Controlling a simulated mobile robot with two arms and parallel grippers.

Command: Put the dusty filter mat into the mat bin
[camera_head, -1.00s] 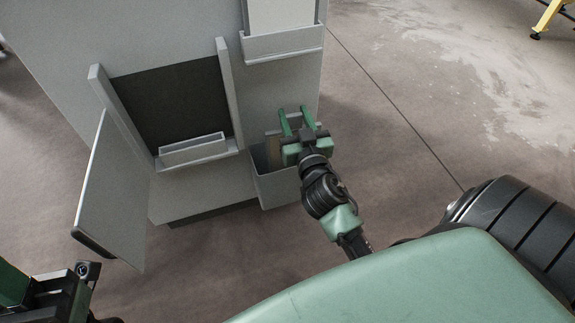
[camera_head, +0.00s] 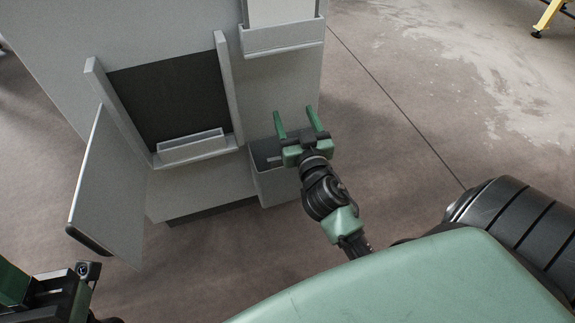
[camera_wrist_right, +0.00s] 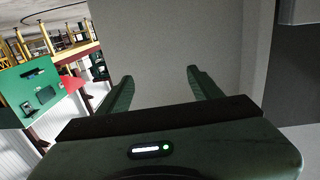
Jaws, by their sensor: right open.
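The mat bin (camera_head: 278,188) is a grey open-topped box low on the right of the cabinet front. The dusty filter mat cannot be made out now; the bin's inside is dark and partly hidden by my right gripper (camera_head: 298,118). That gripper is open beside and above the bin's right end, with nothing between its fingers. In the right wrist view its fingers (camera_wrist_right: 160,85) are spread and empty in front of a grey panel. Part of my left arm shows at the lower left, its fingers out of sight.
The grey cabinet has a dark framed recess (camera_head: 172,95) with a ledge (camera_head: 195,156) below. A door panel (camera_head: 105,190) stands open at the left. A white mat (camera_head: 282,10) stands in an upper holder (camera_head: 283,40).

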